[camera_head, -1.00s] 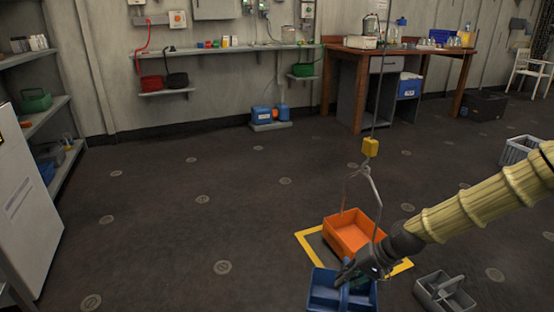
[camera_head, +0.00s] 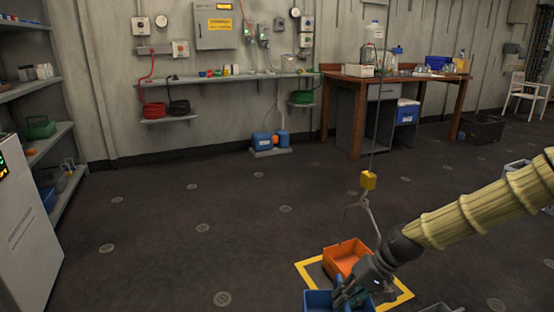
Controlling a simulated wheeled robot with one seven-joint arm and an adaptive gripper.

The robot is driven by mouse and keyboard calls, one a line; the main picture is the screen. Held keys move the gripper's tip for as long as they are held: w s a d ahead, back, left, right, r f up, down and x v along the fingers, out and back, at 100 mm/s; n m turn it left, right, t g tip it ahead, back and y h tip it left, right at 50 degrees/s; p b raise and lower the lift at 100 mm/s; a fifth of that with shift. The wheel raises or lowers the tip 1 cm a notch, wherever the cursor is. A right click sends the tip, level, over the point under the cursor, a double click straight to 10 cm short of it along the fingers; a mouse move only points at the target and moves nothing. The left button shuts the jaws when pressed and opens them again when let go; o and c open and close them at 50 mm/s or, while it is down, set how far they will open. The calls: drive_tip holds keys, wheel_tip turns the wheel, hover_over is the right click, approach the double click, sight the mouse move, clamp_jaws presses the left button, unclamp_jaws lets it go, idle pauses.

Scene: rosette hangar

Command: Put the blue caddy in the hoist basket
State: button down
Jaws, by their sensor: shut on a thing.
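The blue caddy (camera_head: 317,301) is at the bottom edge of the view, and its lower part is cut off. My gripper (camera_head: 348,294) is shut on the caddy, and the fingertips are partly hidden against it. The orange hoist basket (camera_head: 345,258) is just behind the caddy, on a floor mat with a yellow border (camera_head: 308,269). My gripper and forearm cover the basket's right side. I cannot tell the gap between caddy and basket.
A grey caddy (camera_head: 440,308) shows only its top at the bottom edge. A light crate (camera_head: 516,168) is partly hidden behind my arm at the right. A white cabinet (camera_head: 28,225) and shelves stand at the left. The floor (camera_head: 170,240) left of the basket is clear.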

wheel_tip(320, 180, up, 19)
drive_tip(key=s+p, duration=0.2)
drive_tip(key=p, duration=2.7)
drive_tip(key=shift+s+f, duration=0.2)
drive_tip(key=shift+s, duration=0.2)
